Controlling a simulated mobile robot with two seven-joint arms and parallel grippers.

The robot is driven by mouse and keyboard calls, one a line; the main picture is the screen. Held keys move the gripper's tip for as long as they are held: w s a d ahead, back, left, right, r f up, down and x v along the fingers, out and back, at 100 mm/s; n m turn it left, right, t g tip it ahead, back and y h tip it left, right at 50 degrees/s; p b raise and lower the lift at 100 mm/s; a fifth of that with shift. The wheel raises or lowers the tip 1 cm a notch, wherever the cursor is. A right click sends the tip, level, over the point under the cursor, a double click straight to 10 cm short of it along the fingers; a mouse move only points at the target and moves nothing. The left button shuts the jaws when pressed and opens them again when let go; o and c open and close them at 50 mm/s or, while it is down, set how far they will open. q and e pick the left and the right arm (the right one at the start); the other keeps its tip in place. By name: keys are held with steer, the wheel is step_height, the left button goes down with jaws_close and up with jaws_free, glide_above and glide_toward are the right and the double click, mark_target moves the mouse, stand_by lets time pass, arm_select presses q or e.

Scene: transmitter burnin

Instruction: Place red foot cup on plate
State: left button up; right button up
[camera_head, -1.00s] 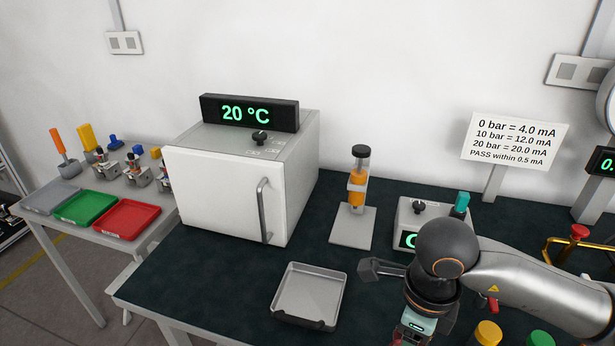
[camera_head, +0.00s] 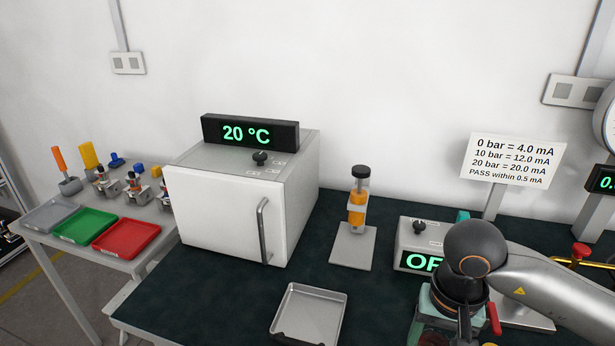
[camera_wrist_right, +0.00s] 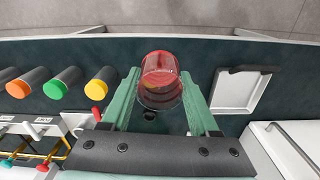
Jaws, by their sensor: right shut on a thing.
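The red foot cup (camera_wrist_right: 162,75) is a clear cylinder with a red end, seen in the right wrist view. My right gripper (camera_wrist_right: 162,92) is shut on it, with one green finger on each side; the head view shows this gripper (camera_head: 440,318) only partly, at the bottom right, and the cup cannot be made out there. A square grey metal plate with a raised rim (camera_head: 310,308) lies on the dark bench at the bottom centre. It also shows in the right wrist view (camera_wrist_right: 238,92), beside the gripper and apart from the cup. My left gripper is not in view.
A white oven (camera_head: 235,215) stands left of the plate. An orange cylinder on a stand (camera_head: 357,215) and a box with a lit display (camera_head: 415,245) are behind. Several coloured-cap cylinders (camera_wrist_right: 65,82) line up left in the wrist view.

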steer(key=n, duration=0.4)
steer(key=shift+w+d+r, duration=0.2)
steer(key=shift+d+r, duration=0.05)
steer(key=shift+d, duration=0.15)
